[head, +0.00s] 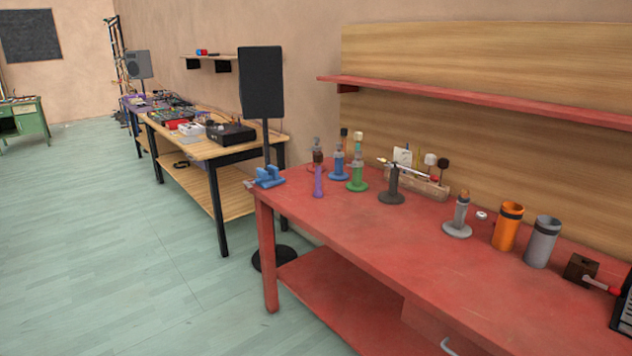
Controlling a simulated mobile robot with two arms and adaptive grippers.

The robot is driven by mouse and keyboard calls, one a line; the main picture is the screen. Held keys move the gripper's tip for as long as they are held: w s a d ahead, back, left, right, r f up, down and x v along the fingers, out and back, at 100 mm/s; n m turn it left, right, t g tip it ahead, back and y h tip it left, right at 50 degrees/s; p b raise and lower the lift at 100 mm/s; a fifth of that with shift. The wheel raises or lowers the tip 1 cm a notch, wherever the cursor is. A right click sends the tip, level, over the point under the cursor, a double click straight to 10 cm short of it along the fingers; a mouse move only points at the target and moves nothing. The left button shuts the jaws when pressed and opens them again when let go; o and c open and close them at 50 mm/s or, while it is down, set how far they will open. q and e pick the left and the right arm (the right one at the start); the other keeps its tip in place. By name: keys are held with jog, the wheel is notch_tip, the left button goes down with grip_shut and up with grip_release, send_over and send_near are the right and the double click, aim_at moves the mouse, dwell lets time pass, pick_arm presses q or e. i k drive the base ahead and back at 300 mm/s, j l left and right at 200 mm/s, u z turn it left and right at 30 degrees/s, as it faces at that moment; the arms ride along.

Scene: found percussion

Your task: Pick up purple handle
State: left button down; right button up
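A slim purple handle (318,182) stands upright on the red workbench (345,222), near its far left end. It is right of a blue clamp-like piece (268,177) at the bench corner. It stands in front of and left of the blue-based holder (338,166) and the green-based holder (357,175), with a small gap to each. Neither of my grippers shows in the head view.
A dark holder (392,188), a grey holder (459,216), an orange cup (507,226) and a grey cup (542,242) stand along the bench. A red shelf (480,100) hangs above. A black speaker (261,82) stands behind the bench's left end. The bench front is clear.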

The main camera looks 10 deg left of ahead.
aim_at(318, 192)
jog(key=i+j, duration=0.3)
jog(key=j, duration=0.15)
jog(key=i+j, duration=0.25)
jog(key=j, duration=0.2)
jog(key=i+j, duration=0.3)
jog(key=j, duration=0.15)
jog(key=i+j, duration=0.3)
jog(key=j, duration=0.15)
jog(key=i+j+z, duration=0.1)
jog(key=i+j, duration=0.2)
jog(key=j, duration=0.1)
